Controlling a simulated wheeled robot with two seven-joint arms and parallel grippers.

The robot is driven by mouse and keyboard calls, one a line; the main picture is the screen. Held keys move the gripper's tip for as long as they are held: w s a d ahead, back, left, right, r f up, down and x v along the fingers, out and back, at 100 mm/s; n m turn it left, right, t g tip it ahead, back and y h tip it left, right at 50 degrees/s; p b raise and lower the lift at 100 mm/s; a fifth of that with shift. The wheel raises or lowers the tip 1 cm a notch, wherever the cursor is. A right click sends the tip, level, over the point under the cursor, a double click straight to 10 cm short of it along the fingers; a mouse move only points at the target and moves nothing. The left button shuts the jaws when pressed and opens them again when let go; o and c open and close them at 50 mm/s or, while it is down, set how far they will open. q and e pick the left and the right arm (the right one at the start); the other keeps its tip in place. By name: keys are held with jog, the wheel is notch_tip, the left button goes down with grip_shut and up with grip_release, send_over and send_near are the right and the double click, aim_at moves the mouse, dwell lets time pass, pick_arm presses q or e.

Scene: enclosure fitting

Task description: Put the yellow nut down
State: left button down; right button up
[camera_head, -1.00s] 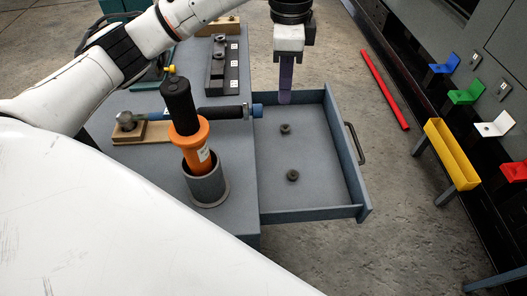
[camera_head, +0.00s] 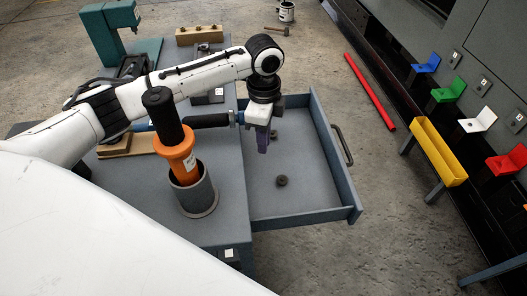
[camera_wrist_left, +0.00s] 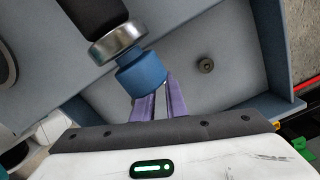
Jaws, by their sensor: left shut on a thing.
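My left gripper (camera_head: 262,148) reaches down over the inner left side of the open drawer, its purple fingers pointing down. In the left wrist view the fingers (camera_wrist_left: 160,100) are close together. Their tips are hidden behind the blue end (camera_wrist_left: 140,72) of a black-handled tool, so the thing held cannot be made out. I see no yellow nut in either view now. Two small dark round parts lie in the drawer: one (camera_head: 282,181) in the open, the other (camera_head: 273,134) beside my fingers. One dark part (camera_wrist_left: 205,65) also shows in the left wrist view. My right gripper is out of view.
The black-handled tool (camera_head: 208,121) sticks out over the drawer's left edge, close to my gripper. An orange tool (camera_head: 175,150) stands in a grey cup (camera_head: 199,198) on the bench. The drawer floor (camera_head: 315,165) is clear at right. Coloured brackets line the right wall.

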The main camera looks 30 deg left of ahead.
aim_at(264, 161)
pick_arm(q)
notch_tip(264, 161, down, 5)
jog(key=shift+f, duration=0.1)
dwell(0.3)
jog(key=c, duration=1.8)
grip_release()
jog(key=shift+o, duration=0.2)
notch_tip(264, 161, up, 12)
